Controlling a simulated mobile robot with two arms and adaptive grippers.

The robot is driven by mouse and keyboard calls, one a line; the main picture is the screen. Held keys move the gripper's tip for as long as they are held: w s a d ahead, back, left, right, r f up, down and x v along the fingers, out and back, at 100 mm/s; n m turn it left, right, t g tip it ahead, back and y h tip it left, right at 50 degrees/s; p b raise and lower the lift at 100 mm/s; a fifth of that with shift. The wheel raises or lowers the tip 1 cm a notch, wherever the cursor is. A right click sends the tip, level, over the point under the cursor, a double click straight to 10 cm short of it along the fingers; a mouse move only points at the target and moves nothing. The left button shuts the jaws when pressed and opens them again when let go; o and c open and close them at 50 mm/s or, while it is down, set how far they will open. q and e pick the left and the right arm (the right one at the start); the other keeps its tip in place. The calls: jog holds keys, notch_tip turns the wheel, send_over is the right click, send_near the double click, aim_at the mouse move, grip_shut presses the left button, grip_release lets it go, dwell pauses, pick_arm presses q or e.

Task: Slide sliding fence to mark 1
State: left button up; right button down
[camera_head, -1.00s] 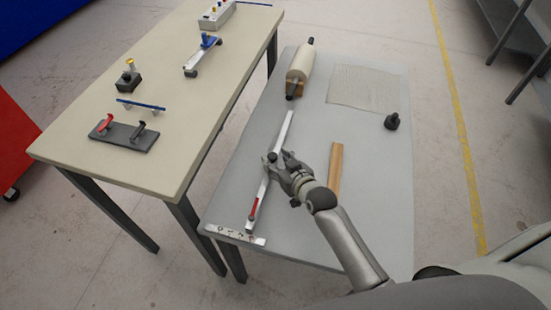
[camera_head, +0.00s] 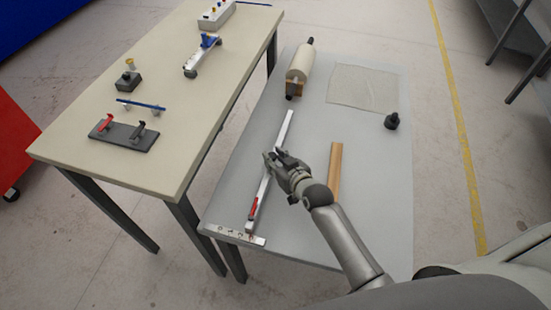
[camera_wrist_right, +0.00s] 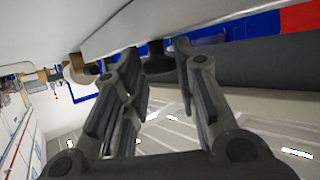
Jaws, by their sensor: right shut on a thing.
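The sliding fence, a long white bar (camera_head: 284,130), lies slantwise on the grey sheet-covered table, with a red part (camera_head: 253,208) near its lower end. That end is beside a white scale strip (camera_head: 226,232) with small dark marks, too small to read. My right gripper (camera_head: 272,157) is at the middle of the bar, shut on the fence's dark knob, which its fingers mostly hide in the head view. In the right wrist view the dark knob (camera_wrist_right: 158,64) shows between the two fingers, below a pale bar (camera_wrist_right: 145,24). My left gripper is not in view.
A wooden strip (camera_head: 335,170) lies right of my right gripper. A cream roller (camera_head: 300,64), a thin mesh sheet (camera_head: 364,88) and a black knobbed weight (camera_head: 391,121) are farther back. A beige table (camera_head: 80,165) with fixtures stands on the left.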

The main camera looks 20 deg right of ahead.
jog(key=shift+w+a, duration=0.15)
jog(key=shift+a, duration=0.05)
jog(key=w+a, duration=0.2)
jog(key=a, duration=0.1)
jog(key=w+a, duration=0.1)
jog(key=shift+a+f+p, duration=0.1)
jog(key=shift+a+p, duration=0.2)
jog(key=c, duration=1.2)
grip_release()
jog(key=shift+o, duration=0.2)
jog(key=shift+d, duration=0.1)
jog(key=v, duration=1.2)
